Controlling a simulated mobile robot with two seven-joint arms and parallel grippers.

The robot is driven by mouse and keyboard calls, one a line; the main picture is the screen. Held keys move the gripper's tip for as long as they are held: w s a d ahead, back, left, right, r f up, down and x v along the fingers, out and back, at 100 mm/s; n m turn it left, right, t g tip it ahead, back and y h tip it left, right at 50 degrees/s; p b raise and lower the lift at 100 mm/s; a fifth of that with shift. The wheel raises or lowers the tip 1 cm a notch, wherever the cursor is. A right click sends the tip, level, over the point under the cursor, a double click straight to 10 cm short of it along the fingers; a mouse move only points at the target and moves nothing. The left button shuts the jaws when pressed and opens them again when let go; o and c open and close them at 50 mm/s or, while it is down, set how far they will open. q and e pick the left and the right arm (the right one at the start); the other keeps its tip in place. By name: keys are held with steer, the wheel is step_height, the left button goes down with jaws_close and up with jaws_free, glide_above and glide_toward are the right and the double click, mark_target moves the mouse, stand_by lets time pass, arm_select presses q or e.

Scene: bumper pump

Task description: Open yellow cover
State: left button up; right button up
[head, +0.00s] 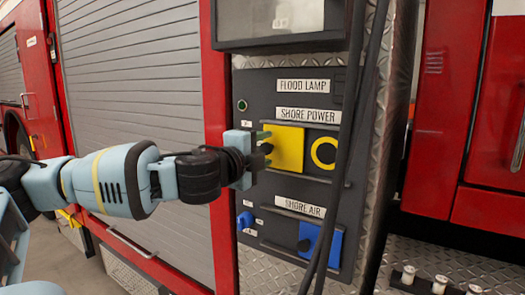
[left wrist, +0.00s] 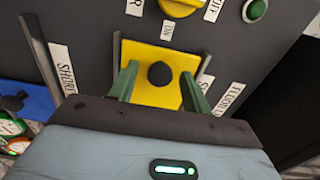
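The yellow cover (head: 288,148) is a square plate on the dark panel, under the SHORE POWER label. My left gripper (head: 266,148) is at the cover's left side in the head view. In the left wrist view its two green fingers (left wrist: 160,88) are apart, one on each side of the knob, with visible gaps. Whether the fingertips touch the cover I cannot tell. My right gripper is not in view.
A yellow ring (head: 323,153) sits right of the cover. Black cables (head: 345,150) hang in front of the panel's right side. Below are a blue cover (head: 320,245) and a blue knob (head: 245,220). A yellow knob (left wrist: 180,12) and green button (left wrist: 255,10) show in the wrist view.

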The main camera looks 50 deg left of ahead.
arm_select(q)
steer(key=shift+s, duration=0.1)
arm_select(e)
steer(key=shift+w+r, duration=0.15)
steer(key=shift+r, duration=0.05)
arm_select(q)
steer(key=shift+p+v, duration=0.4)
steer(key=shift+v, duration=0.75)
steer(key=shift+p+v, duration=0.9)
steer(key=shift+v, duration=1.75)
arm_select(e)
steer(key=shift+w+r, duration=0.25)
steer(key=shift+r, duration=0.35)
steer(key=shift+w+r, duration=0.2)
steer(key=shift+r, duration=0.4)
